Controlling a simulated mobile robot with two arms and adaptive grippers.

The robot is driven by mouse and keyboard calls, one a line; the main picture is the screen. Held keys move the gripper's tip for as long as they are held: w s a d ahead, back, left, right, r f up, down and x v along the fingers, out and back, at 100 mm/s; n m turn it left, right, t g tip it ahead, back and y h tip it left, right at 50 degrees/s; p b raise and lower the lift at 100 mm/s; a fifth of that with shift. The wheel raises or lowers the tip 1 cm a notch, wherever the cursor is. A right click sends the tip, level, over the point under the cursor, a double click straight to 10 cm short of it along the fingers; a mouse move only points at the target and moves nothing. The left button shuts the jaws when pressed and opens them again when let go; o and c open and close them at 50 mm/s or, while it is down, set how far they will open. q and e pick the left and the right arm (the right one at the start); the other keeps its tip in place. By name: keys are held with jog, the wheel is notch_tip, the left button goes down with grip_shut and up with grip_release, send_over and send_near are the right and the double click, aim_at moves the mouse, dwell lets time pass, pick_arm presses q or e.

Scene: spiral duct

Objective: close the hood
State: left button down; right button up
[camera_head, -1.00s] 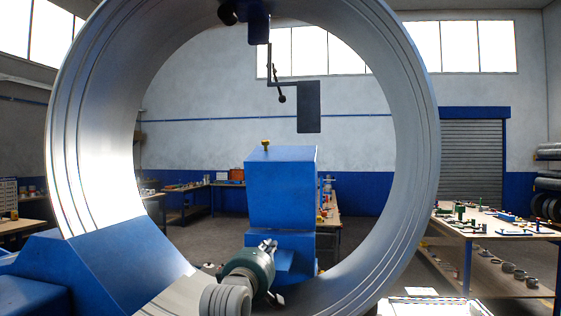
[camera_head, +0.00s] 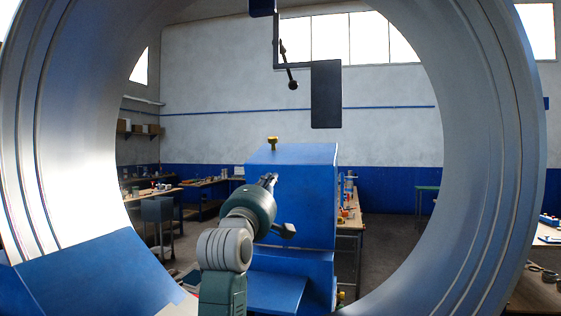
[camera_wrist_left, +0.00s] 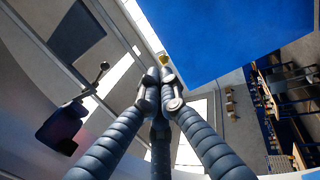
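A blue box-shaped housing (camera_head: 300,195) with a brass knob (camera_head: 273,143) on top stands beyond the big ring; I cannot tell for sure that it is the hood. My left gripper (camera_head: 269,180) is in front of its left side, below the knob, with fingertips close together. In the left wrist view the fingertips (camera_wrist_left: 161,74) meet with nothing seen between them. The knob (camera_wrist_left: 164,59) shows just past the tips, beside the blue housing face (camera_wrist_left: 235,35). Contact is not visible. My right gripper is out of view.
A large grey metal ring (camera_head: 490,150) surrounds the view. A black plate (camera_head: 326,95) and a ball-ended lever (camera_head: 290,72) hang above the housing. A sloped blue block (camera_head: 95,275) is at lower left. Workbenches (camera_head: 350,222) stand behind.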

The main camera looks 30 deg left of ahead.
pick_arm(q)
jog(key=p, duration=0.6)
send_near(289, 154)
jog(key=s, duration=0.2)
jog(key=shift+d, duration=0.2)
jog(key=shift+f, duration=0.1)
jog(key=shift+g, duration=0.7)
jog(key=x, duration=1)
jog(key=shift+r, duration=0.3)
jog(key=shift+x, duration=1)
jog(key=shift+d+f+h, duration=0.15)
jog(key=shift+f+h, duration=0.1)
jog(key=shift+h, duration=0.15)
